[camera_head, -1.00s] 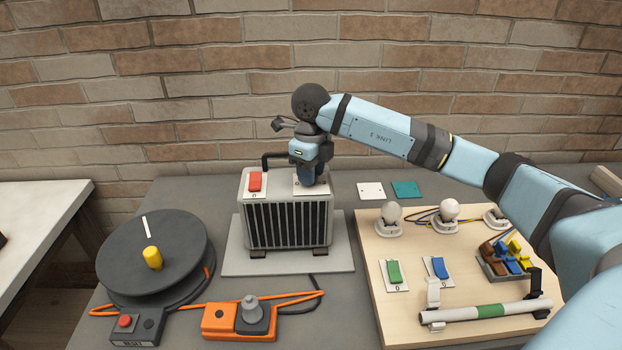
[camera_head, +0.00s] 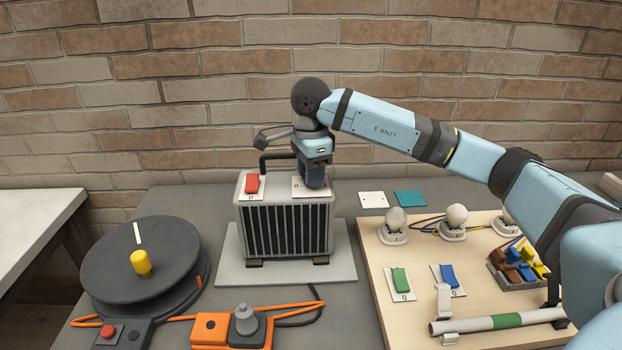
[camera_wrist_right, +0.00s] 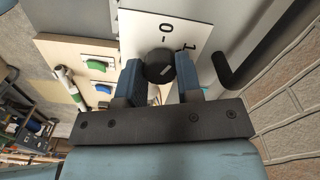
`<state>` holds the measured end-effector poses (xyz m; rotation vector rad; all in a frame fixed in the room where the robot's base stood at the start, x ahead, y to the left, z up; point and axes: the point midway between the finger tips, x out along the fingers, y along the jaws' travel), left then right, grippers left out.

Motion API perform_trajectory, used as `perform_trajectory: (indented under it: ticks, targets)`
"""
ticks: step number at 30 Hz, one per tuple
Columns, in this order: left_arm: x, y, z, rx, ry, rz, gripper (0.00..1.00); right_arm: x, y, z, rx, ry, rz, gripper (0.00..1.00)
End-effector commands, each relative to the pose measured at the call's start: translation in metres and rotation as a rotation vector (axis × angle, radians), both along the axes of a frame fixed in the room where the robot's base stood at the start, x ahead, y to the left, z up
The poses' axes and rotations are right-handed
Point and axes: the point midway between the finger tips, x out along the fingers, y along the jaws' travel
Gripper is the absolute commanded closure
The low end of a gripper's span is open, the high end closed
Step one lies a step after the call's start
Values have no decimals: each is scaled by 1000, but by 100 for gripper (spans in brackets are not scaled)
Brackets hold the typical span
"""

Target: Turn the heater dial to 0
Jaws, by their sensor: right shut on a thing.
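The heater (camera_head: 284,232) is a pale box with a black grille, standing on a light base plate. Its top carries a white dial plate (camera_head: 299,190), mostly under my right gripper (camera_head: 312,186). In the right wrist view the round black dial (camera_wrist_right: 159,64) sits between the two blue fingers of my right gripper (camera_wrist_right: 159,75), which is shut on it. The plate there (camera_wrist_right: 145,28) shows a 0 with a tick and a 1 beside it. A small light mark is on the dial; which figure it points to is unclear. My left gripper is not in view.
A red switch (camera_head: 252,184) sits on the heater's top left, with a black pipe (camera_head: 270,157) behind. A wooden board (camera_head: 385,262) with bulbs and switches stands right. A dark turntable (camera_head: 130,250) stands left, an orange box (camera_head: 212,330) in front. A brick wall is behind.

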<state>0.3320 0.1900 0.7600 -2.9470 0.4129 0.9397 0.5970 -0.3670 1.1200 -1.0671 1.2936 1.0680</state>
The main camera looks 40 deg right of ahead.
Motion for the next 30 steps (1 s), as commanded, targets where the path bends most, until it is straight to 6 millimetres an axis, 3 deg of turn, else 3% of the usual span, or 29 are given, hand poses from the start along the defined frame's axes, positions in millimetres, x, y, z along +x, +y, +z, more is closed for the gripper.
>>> perform_trajectory:
  ticks: [15,30]
  targets:
    - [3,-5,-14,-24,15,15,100,0,1,-1,2,-2,363,91]
    - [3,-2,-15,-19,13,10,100,0,1,0,1,0,445,91]
